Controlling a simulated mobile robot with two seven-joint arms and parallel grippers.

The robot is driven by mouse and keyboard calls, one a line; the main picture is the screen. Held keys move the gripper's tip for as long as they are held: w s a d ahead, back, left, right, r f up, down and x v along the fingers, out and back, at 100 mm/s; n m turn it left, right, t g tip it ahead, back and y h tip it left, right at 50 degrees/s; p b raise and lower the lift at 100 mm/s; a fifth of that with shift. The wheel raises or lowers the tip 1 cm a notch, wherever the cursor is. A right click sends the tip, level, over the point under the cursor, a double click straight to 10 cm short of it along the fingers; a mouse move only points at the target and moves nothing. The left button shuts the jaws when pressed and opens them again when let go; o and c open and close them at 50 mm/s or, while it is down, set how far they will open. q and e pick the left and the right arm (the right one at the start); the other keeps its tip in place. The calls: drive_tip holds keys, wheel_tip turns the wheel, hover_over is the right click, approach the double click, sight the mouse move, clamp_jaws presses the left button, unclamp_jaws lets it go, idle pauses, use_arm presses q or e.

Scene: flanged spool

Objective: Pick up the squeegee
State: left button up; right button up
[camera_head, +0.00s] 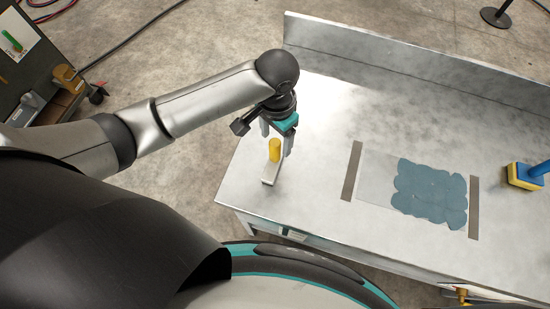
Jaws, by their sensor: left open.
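The squeegee (270,173), with an upright yellow handle and a pale flat base, is on the metal table near its left end. My left gripper (277,142) comes down from above at the yellow handle. It is open, with one finger on each side of the handle in the picture. I cannot tell whether a finger touches it. The upper part of the handle is close under the gripper body. My right gripper is not in view.
The metal table (325,110) has a raised back edge (420,62). A clear sheet with a blue-grey patch (430,190) lies between two brown strips (352,170). A blue and yellow tool (524,177) stands at the right. The table between squeegee and strips is clear.

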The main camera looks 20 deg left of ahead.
sight(275, 151)
use_arm(q)
wheel_tip(275, 151, down, 7)
drive_tip(key=shift+a+r+b, duration=0.1)
drive_tip(key=shift+a+b, duration=0.05)
drive_tip(key=shift+b, duration=0.55)
clamp_jaws()
idle(0.5)
